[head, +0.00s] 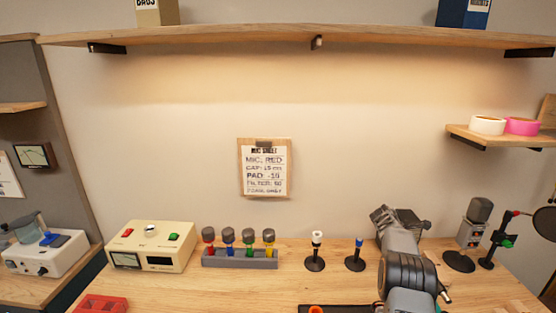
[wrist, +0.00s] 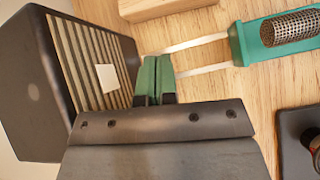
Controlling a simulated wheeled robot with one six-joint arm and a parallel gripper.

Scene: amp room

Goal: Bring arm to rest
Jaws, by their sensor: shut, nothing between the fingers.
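My arm (head: 402,270) rises from the lower right in the head view and reaches over the right part of the bench. Its far end is near the wall, left of a grey microphone on a stand (head: 472,232). In the wrist view my gripper (wrist: 157,70) has its two green-padded fingers together, with nothing between them. A dark box with a ribbed front (wrist: 105,70) and a small pale square on it is close on the left. I cannot tell whether the fingers touch it. The fingertips are not clear in the head view.
A teal part with a mesh-headed microphone (wrist: 290,28) and two pale prongs lies to the right. A wooden block (wrist: 160,6) is above. Two small stands (head: 315,252) (head: 356,255), a grey rack (head: 240,258) of coloured microphones and a cream device (head: 152,248) stand left of my arm.

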